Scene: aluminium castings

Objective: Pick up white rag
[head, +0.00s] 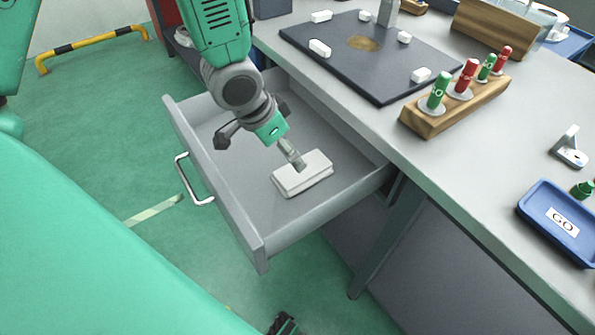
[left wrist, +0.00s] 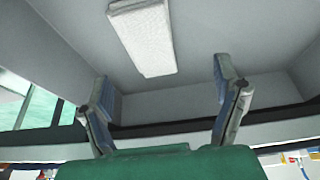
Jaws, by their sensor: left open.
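The white rag (head: 312,174) is a folded, flat rectangular pad lying on the floor of the open grey drawer (head: 232,172). In the left wrist view the rag (left wrist: 143,40) shows at the top, beyond the fingertips and roughly between their lines. My left gripper (head: 297,158) reaches down into the drawer, with its fingers overlapping the rag's far left edge in the head view. In the left wrist view the left gripper (left wrist: 165,88) has its two fingers wide apart with nothing between them. Whether they touch the rag cannot be told. My right gripper does not show.
Drawer walls surround the rag, with a metal handle (head: 190,182) on the front. The grey worktop (head: 470,160) overhangs the drawer's back. On it are a dark plate (head: 345,65) with white blocks, a wooden rack (head: 435,122) with red and green plugs, and a blue GO tray (head: 535,205).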

